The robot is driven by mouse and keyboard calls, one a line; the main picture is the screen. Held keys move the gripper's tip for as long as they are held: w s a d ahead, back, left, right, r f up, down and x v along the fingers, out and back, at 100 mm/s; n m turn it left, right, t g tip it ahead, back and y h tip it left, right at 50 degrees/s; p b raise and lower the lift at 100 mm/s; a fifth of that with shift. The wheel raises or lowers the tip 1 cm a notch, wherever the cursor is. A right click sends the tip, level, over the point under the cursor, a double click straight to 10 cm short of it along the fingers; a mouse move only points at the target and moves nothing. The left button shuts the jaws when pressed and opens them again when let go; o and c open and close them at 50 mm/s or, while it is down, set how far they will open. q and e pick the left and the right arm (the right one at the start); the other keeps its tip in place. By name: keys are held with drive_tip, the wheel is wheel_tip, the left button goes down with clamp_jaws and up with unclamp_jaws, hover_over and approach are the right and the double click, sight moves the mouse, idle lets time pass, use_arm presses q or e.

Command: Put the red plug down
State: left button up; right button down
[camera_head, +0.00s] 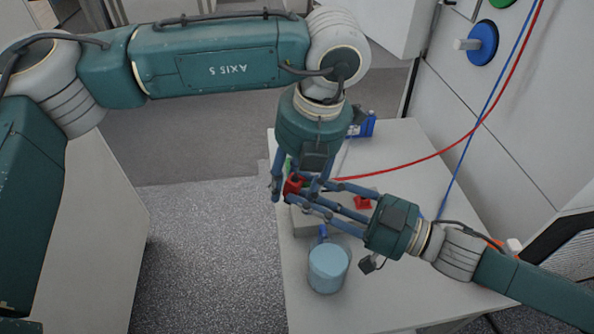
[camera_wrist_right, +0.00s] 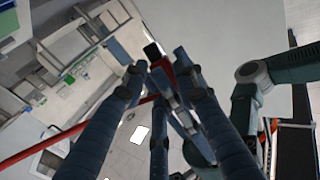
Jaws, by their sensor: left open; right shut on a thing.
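The red plug (camera_head: 293,185) is held over the table near its left edge, with the red cable (camera_head: 425,158) trailing to the upper right. My right gripper (camera_head: 305,194) reaches in from the right and is shut on it. In the right wrist view the plug (camera_wrist_right: 161,74), with a dark tip, sits between the fingers. My left gripper (camera_head: 299,188) comes down from above, open, its fingers around the same spot. The fingers of both overlap, so I cannot tell whether the left ones touch the plug. The plug's underside is hidden.
The pale table (camera_head: 405,150) carries a light-blue cylinder (camera_head: 328,268), a small red piece (camera_head: 363,203), a grey block (camera_head: 313,226) partly hidden by fingers, and a blue item (camera_head: 362,126). A blue cable (camera_head: 487,112) hangs along the wall beside a blue round fitting (camera_head: 484,44).

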use_arm(q)
drive_tip(key=shift+f, duration=0.1)
clamp_jaws()
unclamp_jaws()
wheel_tip(320, 180, up, 12)
drive_tip(key=s+d, duration=0.1)
drive_tip(key=d, duration=0.1)
idle(0.5)
